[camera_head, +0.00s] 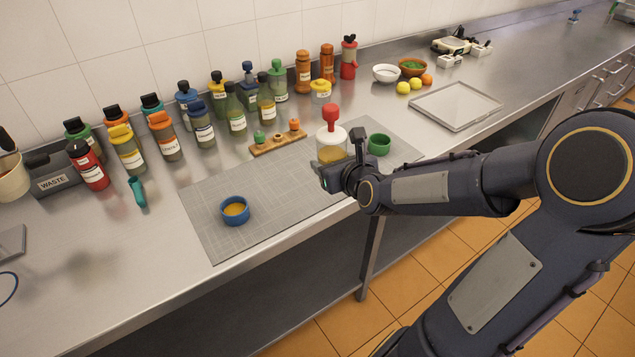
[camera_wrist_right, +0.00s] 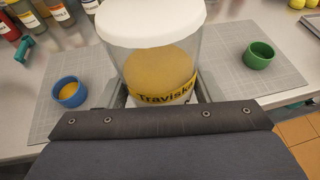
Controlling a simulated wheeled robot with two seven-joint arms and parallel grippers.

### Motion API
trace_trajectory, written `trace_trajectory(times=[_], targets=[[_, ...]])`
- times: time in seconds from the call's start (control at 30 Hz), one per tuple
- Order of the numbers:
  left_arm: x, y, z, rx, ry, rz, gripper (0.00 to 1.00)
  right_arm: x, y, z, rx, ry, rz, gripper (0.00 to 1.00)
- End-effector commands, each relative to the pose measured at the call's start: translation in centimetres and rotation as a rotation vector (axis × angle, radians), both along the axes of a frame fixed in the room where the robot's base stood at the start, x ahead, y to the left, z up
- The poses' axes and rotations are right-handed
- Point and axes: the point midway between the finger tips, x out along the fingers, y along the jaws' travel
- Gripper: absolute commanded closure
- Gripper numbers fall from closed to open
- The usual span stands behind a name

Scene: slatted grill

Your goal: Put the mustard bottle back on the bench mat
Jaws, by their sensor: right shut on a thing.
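The mustard bottle (camera_head: 331,138) is a clear jar with yellow contents, a white lid and a red top. It stands upright in my right gripper (camera_head: 334,172), which is shut on it. In the right wrist view the bottle (camera_wrist_right: 158,62) fills the middle, with a yellow label band low on it. The grey gridded bench mat (camera_head: 283,190) lies beneath and around the bottle in the head view. The bottle's base is hidden by the gripper, so I cannot tell whether it touches the mat. My left gripper is not in view.
A blue cup (camera_head: 234,211) with yellow contents is on the mat's left part, and a green cup (camera_head: 378,145) is right of the bottle. A wooden rack (camera_head: 277,144) lies at the mat's back edge. Several bottles line the wall. The mat between blue cup and bottle is clear.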

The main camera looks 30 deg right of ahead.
Motion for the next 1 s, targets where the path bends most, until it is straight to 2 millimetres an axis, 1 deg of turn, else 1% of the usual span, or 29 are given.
trace_trajectory(times=[0.07, 0.17, 0.23, 0.3, 0.37, 0.4, 0.57, 0.7, 0.83, 1.0], targets=[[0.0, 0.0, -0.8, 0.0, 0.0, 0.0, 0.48, 0.1, -0.3, -0.5, 0.027, -0.025, -0.03, 0.52], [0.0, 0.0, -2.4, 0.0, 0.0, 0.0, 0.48, 1.0, -0.7, -1.3, 0.04, -0.038, -0.043, 0.52], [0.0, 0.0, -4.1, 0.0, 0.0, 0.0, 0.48, 2.1, -0.8, -2.0, 0.041, -0.041, -0.041, 0.52], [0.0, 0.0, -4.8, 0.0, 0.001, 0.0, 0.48, 3.4, -1.0, -2.2, 0.045, -0.043, -0.038, 0.52], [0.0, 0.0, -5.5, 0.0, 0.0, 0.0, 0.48, 4.6, -1.1, -2.8, 0.047, -0.039, -0.035, 0.52], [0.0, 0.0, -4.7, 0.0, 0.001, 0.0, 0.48, 5.4, -1.3, -2.4, 0.051, -0.039, -0.034, 0.52], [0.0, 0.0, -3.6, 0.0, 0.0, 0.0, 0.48, 8.7, -2.1, -3.8, 0.048, -0.032, -0.037, 0.52], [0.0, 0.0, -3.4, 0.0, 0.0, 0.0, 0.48, 10.7, -2.8, -6.7, 0.046, -0.028, -0.039, 0.52], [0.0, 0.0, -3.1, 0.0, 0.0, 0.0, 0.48, 12.2, -3.2, -8.5, 0.041, -0.03, -0.04, 0.52], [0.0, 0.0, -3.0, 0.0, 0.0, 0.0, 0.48, 13.0, -3.5, -9.4, 0.038, -0.034, -0.04, 0.52]])
